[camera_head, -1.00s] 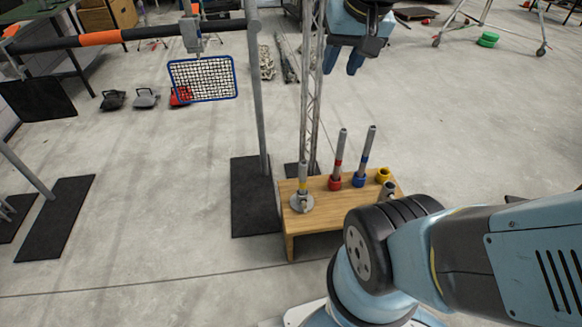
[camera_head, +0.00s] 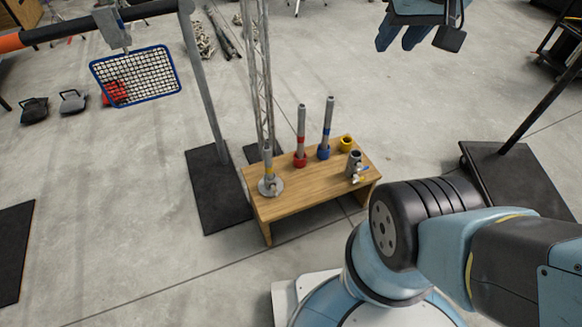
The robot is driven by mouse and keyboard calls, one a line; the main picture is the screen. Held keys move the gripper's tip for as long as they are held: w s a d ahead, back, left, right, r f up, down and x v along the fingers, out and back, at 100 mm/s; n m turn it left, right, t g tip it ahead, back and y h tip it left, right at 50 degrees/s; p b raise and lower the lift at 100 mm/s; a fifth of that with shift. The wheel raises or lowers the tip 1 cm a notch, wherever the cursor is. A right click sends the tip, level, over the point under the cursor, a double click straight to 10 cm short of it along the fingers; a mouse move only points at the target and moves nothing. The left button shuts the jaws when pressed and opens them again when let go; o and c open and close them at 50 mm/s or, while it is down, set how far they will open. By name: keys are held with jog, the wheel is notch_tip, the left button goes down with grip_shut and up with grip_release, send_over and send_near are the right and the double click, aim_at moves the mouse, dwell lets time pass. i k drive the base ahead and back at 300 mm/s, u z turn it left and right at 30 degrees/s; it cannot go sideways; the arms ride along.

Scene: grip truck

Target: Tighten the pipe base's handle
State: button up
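A wooden bench (camera_head: 315,192) stands on the floor in the middle. I cannot tell which is the pipe base meant. My gripper (camera_head: 401,38) is at the top right, well above and apart from the bench. Its two blue fingers show a gap with nothing between them.
Red-collared (camera_head: 300,145) and blue-collared (camera_head: 325,130) upright pipes and a yellow ring (camera_head: 346,144) share the bench. A lattice post (camera_head: 258,75) and grey pole (camera_head: 205,90) stand close behind and left. A blue-framed net (camera_head: 135,77) hangs left.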

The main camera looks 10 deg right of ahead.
aim_at(274, 188)
jog(key=u, duration=0.4)
jog(key=i, duration=0.15)
jog(key=z, duration=2.25)
jog(key=k, duration=2.3)
jog(key=u, duration=1.2)
jog(key=i, duration=0.95)
